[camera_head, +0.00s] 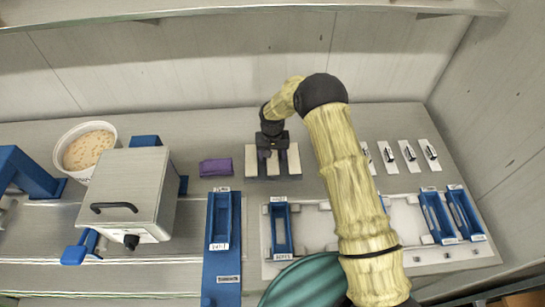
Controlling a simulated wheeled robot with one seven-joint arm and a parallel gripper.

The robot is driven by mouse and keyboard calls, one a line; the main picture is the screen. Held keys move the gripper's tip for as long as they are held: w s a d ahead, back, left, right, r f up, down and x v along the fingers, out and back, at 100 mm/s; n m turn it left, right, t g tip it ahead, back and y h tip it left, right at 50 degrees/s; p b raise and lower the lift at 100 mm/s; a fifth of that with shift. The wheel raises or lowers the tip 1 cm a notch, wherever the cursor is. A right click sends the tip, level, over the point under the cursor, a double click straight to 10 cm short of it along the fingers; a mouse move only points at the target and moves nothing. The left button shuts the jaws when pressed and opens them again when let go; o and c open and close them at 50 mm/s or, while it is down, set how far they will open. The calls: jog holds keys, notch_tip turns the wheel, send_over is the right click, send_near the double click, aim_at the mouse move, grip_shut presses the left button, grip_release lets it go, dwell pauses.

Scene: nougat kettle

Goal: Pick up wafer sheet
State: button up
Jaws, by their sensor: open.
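Pale cream sheets, which look like the wafer sheets, lie side by side on a flat holder (272,178) at the back middle of the counter. One pale sheet (252,163) shows left of my gripper and another (294,163) shows to its right. My black gripper (271,153) points down over the middle of the holder and is open. It hides part of the sheets there. I cannot tell its height above them or whether it touches one.
A purple cloth (215,168) lies left of the holder. A metal box with a black handle (128,192) and a white tub (88,148) stand farther left. Blue trays (281,230) lie in front. Small plates with black handles (409,156) lie to the right, beyond my arm.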

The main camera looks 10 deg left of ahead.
aim_at(273, 158)
dwell(0.4)
jog(key=c, duration=1.1)
jog(key=shift+o, duration=0.2)
jog(key=shift+r, duration=0.1)
notch_tip(273, 158, up, 10)
jog(key=b, duration=0.4)
jog(key=shift+d, duration=0.1)
